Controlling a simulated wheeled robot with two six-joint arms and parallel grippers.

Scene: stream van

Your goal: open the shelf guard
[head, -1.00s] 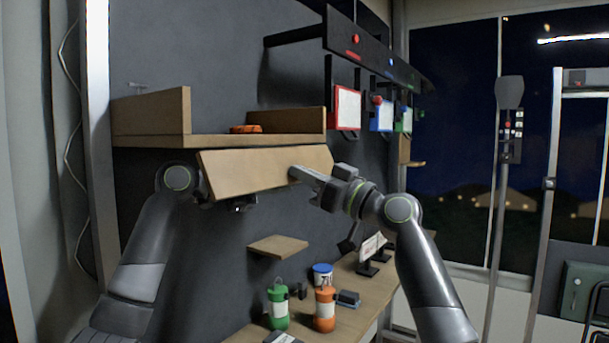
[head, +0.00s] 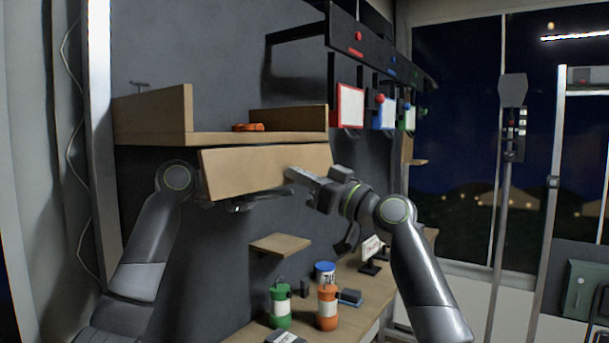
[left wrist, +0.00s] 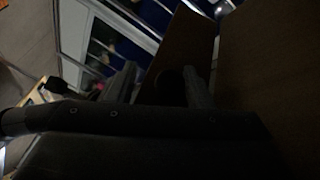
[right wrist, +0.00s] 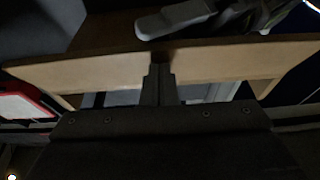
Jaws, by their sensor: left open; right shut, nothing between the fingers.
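The shelf guard (head: 262,170) is a plain wooden board hanging tilted below the front edge of the wall shelf (head: 225,138). The shelf space above it is uncovered. My right gripper (head: 291,174) is shut and empty, with its tip at the right part of the board's front face. In the right wrist view its closed fingers (right wrist: 158,86) overlap a pale wooden board edge; I cannot tell whether they touch. My left gripper is mostly hidden behind and under the board in the head view. Its fingers (left wrist: 160,88) show apart in the dark left wrist view, near brown wood.
An orange object (head: 248,127) lies on the shelf. Below are a small wooden ledge (head: 280,243) and a counter with a green bottle (head: 279,307), an orange bottle (head: 327,309) and a blue-lidded tub (head: 325,271). A dark rack with coloured signs (head: 380,60) is right of the shelf.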

